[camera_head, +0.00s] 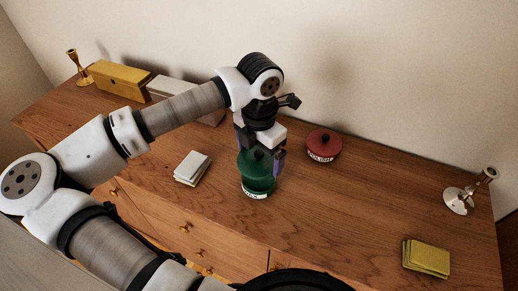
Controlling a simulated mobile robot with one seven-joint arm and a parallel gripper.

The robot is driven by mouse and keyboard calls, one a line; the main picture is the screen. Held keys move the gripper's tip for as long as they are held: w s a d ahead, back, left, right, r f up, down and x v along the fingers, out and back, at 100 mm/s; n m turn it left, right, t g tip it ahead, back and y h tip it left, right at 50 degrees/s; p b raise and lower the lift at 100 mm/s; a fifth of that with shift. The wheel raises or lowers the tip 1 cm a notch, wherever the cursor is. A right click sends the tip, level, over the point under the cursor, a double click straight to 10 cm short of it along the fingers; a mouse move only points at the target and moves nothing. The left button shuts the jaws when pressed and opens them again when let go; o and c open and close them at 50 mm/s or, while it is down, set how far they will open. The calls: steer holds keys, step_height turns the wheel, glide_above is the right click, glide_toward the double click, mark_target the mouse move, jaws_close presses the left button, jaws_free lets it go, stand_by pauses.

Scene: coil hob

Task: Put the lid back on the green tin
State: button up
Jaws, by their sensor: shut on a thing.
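The green tin (257,187) stands upright on the wooden top, a pale label low on its front. Its green lid (249,163), with a dark knob, is over the tin's mouth and looks roughly level. My gripper (260,157) points down from above, its purple-tinted fingers on either side of the lid, shut on it. I cannot tell from this view whether the lid's rim rests on the tin or is held slightly above it. The far side of the lid and the tin's mouth are hidden.
A red lidded tin (323,147) stands close behind right. A pale stack (192,168) lies left, a yellow stack (426,258) front right. A silver candlestick (461,198) is at right; a brass one (76,66), a yellow box (119,79) and a white box (176,92) are back left.

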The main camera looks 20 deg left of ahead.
step_height(320, 180, down, 5)
steer(key=shift+r+b, duration=0.1)
steer(key=shift+b, duration=1.05)
steer(key=shift+f+b, duration=0.6)
steer(key=shift+b, duration=0.1)
steer(key=shift+b, duration=0.95)
steer(key=shift+f+b, duration=0.2)
steer(key=shift+b, duration=0.85)
stand_by(1.1)
stand_by(0.4)
steer(key=o, duration=0.6)
steer(key=shift+r, duration=0.2)
